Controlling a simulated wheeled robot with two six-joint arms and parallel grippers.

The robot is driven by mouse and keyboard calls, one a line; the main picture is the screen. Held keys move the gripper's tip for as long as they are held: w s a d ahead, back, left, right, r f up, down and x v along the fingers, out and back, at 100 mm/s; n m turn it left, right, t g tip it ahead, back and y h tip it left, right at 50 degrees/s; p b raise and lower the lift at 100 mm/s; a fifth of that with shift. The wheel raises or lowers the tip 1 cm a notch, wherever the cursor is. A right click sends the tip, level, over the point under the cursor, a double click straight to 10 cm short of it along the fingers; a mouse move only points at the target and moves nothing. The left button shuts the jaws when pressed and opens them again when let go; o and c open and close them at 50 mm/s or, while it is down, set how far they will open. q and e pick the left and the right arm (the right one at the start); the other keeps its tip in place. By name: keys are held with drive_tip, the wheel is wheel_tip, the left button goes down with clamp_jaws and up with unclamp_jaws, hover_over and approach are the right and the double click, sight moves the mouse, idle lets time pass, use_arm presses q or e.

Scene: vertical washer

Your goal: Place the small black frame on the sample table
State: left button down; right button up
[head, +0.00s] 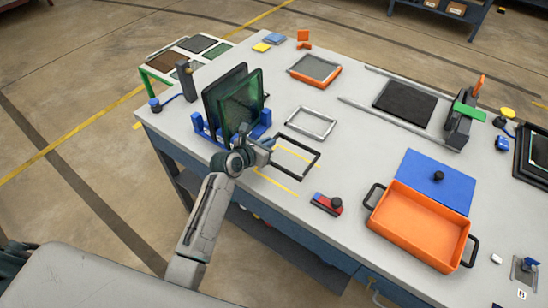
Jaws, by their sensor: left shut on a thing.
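The small black frame (312,166) is an open, thin-sided rectangle over the middle of the light grey worktop (330,225), beside yellow line marks. My left gripper (268,144) is shut on its left side. I cannot tell whether the frame touches the worktop or is slightly above it. A low white table (222,42) with several coloured panels stands behind the far left edge; I cannot tell which surface is the sample table. My right gripper is not in view.
A blue rack (199,124) with upright dark and green panels (243,100) stands just behind my left gripper. A silver frame (311,122) lies beyond the black frame. An orange tray (420,228), a blue plate (432,180) and a red-and-blue block (325,204) are to the right.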

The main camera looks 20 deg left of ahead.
use_arm(q)
drive_tip(key=shift+a+f, duration=0.15)
drive_tip(key=shift+f, duration=1)
drive_tip(key=f, duration=0.3)
drive_tip(key=shift+d, duration=0.2)
drive_tip(key=shift+f, duration=0.35)
drive_tip(key=shift+a, duration=0.1)
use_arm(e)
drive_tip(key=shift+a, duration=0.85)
use_arm(q)
drive_tip(key=shift+f, duration=0.15)
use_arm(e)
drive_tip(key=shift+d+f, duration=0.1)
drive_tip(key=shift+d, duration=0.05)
use_arm(q)
drive_tip(key=c, duration=1.6)
unclamp_jaws()
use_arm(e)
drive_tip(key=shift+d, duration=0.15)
use_arm(q)
drive_tip(key=shift+o, duration=0.2)
